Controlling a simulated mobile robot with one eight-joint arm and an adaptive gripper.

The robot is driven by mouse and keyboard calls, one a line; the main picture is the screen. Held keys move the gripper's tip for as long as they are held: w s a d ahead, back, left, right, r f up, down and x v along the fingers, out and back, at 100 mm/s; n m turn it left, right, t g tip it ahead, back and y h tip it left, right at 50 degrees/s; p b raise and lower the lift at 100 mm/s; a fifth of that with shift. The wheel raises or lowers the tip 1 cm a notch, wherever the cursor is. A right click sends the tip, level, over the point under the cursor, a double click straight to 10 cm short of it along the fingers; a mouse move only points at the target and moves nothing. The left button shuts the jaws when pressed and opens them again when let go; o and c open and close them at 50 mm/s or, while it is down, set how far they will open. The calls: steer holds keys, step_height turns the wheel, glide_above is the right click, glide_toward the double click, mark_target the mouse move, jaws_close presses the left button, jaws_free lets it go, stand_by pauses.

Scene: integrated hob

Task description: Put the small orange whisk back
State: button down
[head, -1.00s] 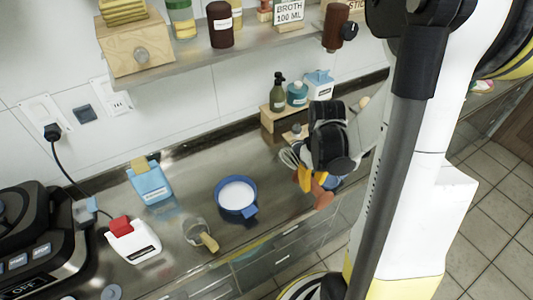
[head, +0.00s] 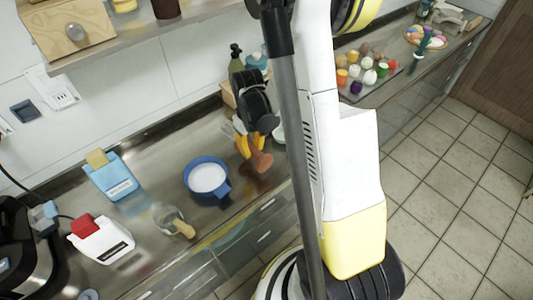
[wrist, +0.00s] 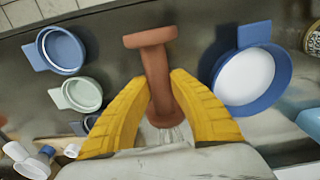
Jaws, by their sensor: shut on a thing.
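The small whisk has an orange-brown handle (wrist: 155,62) with a wide flat end. Its pale wire head (wrist: 165,135) shows between the fingers in the wrist view, partly hidden. My gripper (wrist: 160,100) has yellow fingers shut on the whisk's handle. In the head view my gripper (head: 245,143) is above the metal counter, to the right of the blue pan with white contents (head: 208,175). The whisk's handle end (head: 262,160) points down toward the front edge there. The pan also shows at the right in the wrist view (wrist: 243,78).
A blue cup (wrist: 62,50) and a pale green cup (wrist: 82,94) are at the left in the wrist view. A green bottle (head: 236,62) is behind my gripper.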

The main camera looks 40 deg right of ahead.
step_height(320, 180, down, 4)
steer(key=shift+w+r+b, duration=0.1)
steer(key=shift+w+b, duration=0.05)
steer(key=shift+b, duration=0.7)
steer(key=c, duration=1.3)
jaws_free()
steer(key=shift+o, duration=0.2)
